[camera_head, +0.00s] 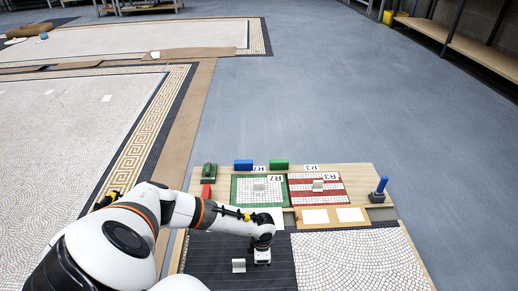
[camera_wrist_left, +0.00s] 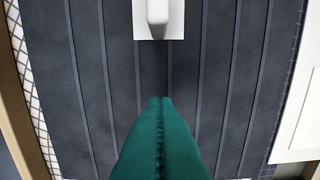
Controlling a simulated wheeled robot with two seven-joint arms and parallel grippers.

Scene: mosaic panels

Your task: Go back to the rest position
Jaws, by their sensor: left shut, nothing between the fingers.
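My left arm comes in from the left in the head view, and its gripper (camera_head: 262,260) is over the dark ribbed area at the front of the work surface. In the left wrist view the green fingers (camera_wrist_left: 166,102) are pressed together with nothing between them. A small white plate with a raised grip (camera_head: 238,266) lies on the dark area, left of the gripper and apart from it. It also shows at the top of the left wrist view (camera_wrist_left: 158,22), beyond the fingertips. My right gripper is in neither view.
A wooden board (camera_head: 359,177) carries a green-bordered panel (camera_head: 238,197), a red-striped panel (camera_head: 334,195), blue and green blocks and a blue-handled tool (camera_head: 380,188). Two pale cards (camera_head: 315,216) lie in front. Pale mosaic (camera_head: 360,260) is at right. Grey floor (camera_head: 320,90) beyond is open.

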